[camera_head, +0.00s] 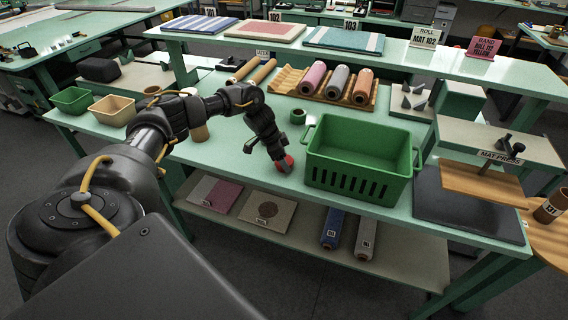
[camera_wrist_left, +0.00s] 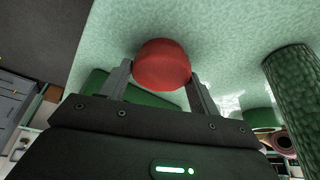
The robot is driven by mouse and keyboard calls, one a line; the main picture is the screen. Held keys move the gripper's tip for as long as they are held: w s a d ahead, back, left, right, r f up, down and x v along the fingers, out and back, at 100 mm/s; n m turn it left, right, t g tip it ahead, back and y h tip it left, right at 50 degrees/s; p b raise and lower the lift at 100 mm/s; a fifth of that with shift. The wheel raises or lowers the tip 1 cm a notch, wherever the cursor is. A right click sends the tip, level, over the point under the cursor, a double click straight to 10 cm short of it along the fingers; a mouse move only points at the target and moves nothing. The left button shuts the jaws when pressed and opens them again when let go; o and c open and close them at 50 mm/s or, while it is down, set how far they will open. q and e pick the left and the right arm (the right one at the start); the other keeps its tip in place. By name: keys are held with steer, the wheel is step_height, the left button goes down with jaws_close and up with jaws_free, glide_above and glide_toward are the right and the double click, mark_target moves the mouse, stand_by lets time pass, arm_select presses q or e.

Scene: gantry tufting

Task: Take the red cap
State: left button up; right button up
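The red cap (camera_head: 285,164) is a short round piece at the front of the green bench, left of the green basket. In the left wrist view the red cap (camera_wrist_left: 162,65) is between my left gripper's two fingertips, with a finger against each side. My left gripper (camera_head: 281,158) points down at the bench and appears shut on the cap. In the head view the fingers partly hide the cap; I cannot tell whether it still touches the bench. My right gripper is not in view.
The green basket (camera_head: 361,175) stands close right of the left gripper. A green ring (camera_head: 298,116) lies just behind it. Rolls on a wooden rack (camera_head: 289,79) stand further back. Small bins (camera_head: 114,109) are at the left. The bench's front edge is near.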

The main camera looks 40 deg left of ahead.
arm_select(q)
steer(key=c, duration=0.5)
steer(key=shift+c, duration=0.2)
steer(key=shift+r, duration=0.1)
steer(key=shift+w+r+b, duration=0.1)
steer(key=shift+r+b, duration=0.45)
steer(key=shift+r, duration=0.05)
steer(key=s+a+r+b, duration=0.2)
steer(key=s+a+r, duration=0.7)
steer(key=a+r, duration=0.1)
steer(key=shift+a+r, duration=0.2)
steer(key=shift+r, duration=0.6)
